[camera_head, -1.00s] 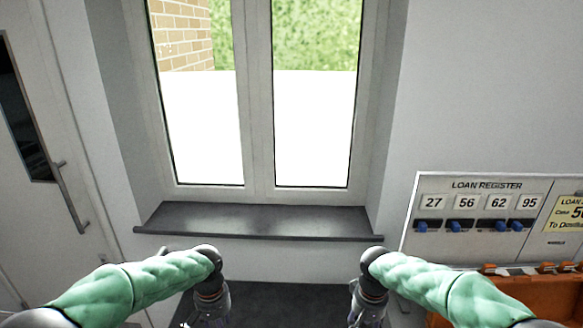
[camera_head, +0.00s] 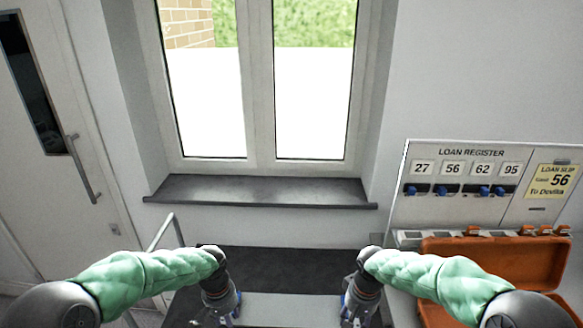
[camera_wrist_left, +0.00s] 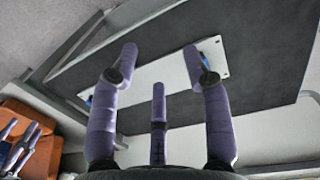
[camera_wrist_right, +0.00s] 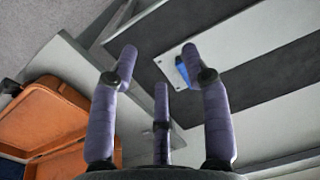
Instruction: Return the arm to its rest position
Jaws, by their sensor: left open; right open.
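My left arm comes in from the left in the head view, and its gripper (camera_head: 216,308) hangs down at the bottom edge. In the left wrist view its purple fingers (camera_wrist_left: 150,75) are spread and hold nothing. My right arm comes in from the right, with its gripper (camera_head: 354,306) hanging at about the same height. In the right wrist view its fingers (camera_wrist_right: 153,75) are also spread and empty. Both grippers are over or near a dark-topped bench (camera_head: 285,262) with a pale plate (camera_wrist_left: 155,82) on it. A blue part (camera_wrist_right: 183,70) shows at the plate's edge.
An open orange case (camera_head: 495,262) stands at the right, below the loan register panel (camera_head: 470,185) with its loan slip. A window with a dark sill (camera_head: 260,190) is ahead. A door (camera_head: 60,130) and a metal rail (camera_head: 163,232) are at the left.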

